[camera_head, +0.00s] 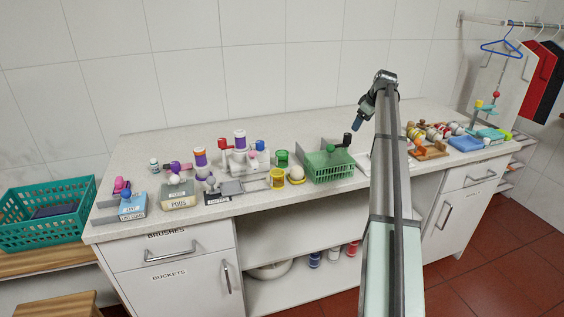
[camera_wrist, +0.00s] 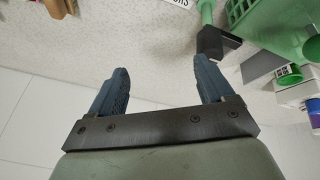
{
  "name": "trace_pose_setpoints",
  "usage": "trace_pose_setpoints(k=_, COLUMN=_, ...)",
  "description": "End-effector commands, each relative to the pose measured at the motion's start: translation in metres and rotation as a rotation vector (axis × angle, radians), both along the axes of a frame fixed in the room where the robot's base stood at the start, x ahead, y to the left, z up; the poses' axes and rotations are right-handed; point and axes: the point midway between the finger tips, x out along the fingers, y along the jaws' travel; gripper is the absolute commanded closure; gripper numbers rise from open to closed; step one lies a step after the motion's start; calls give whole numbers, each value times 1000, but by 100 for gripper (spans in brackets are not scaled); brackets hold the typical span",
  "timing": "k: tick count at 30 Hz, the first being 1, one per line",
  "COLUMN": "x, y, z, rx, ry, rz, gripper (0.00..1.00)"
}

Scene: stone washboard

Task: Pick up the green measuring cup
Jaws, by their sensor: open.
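My gripper (camera_wrist: 162,80) is open, with its two blue-grey fingers apart and nothing between them. In the head view my gripper (camera_head: 356,126) hangs above the counter, right of the green basket and near the back wall. A small green cup (camera_head: 281,158) stands on the counter left of the basket, away from my gripper; I cannot tell for sure that it is the measuring cup. The wrist view shows a green rod-like piece (camera_wrist: 206,10) with a black block (camera_wrist: 214,43), and a green cup-like piece (camera_wrist: 289,74) at the right.
The green basket (camera_head: 329,168) stands mid-counter. Purple-and-white canisters (camera_head: 240,140), a yellow cup (camera_head: 277,179) and labelled boxes crowd the left. Wooden toys (camera_head: 428,146) and a blue block (camera_head: 465,143) lie at the right. The back of the counter is mostly clear.

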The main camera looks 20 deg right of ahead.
Motion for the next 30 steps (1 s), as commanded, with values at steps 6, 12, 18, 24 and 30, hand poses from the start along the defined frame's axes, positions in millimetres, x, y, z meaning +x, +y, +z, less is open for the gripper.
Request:
trace_pose_setpoints(k=6, x=33, y=97, z=4, rx=-44, ry=122, rz=186, gripper=19)
trace_pose_setpoints(k=12, x=49, y=192, z=2, rx=-86, ry=256, rz=361, gripper=19)
trace_pose_setpoints(k=18, x=52, y=270, z=1, rx=-123, ry=372, rz=499, gripper=19)
trace_pose_setpoints(k=24, x=50, y=311, z=2, rx=-145, ry=435, rz=569, gripper=19)
trace_pose_setpoints(k=30, x=49, y=317, z=-5, rx=-149, ry=447, rz=583, gripper=19)
